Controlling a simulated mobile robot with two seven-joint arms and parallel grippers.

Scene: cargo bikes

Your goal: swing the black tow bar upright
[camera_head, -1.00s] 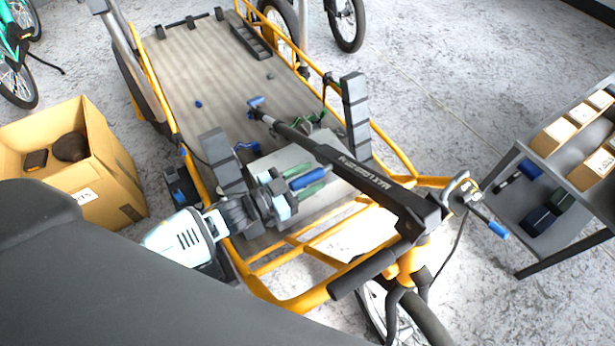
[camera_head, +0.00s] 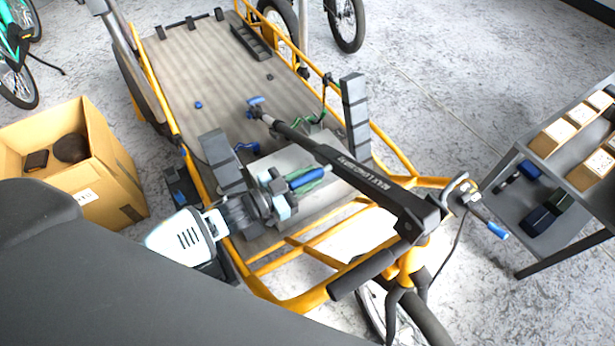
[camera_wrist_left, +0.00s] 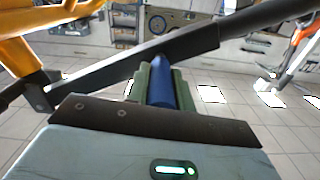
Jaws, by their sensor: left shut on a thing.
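The black tow bar (camera_head: 370,181) lies low across the cargo bike, sloping from its pivot end near the handlebar to a blue-tipped far end over the deck. A blue grip (camera_head: 308,179) sits beside the bar's middle. My left gripper (camera_head: 303,183), with green finger pads, is shut on this grip. In the left wrist view the blue grip (camera_wrist_left: 160,88) stands between the green pads and meets the underside of the dark tow bar (camera_wrist_left: 135,70). My right gripper is not in view.
The yellow-framed bike's grey deck (camera_head: 205,75) has upright dark posts (camera_head: 356,115) beside the bar. A cardboard box (camera_head: 120,175) stands at left. A grey shelf cart (camera_head: 520,180) with small boxes stands at right. Open floor lies between bike and cart.

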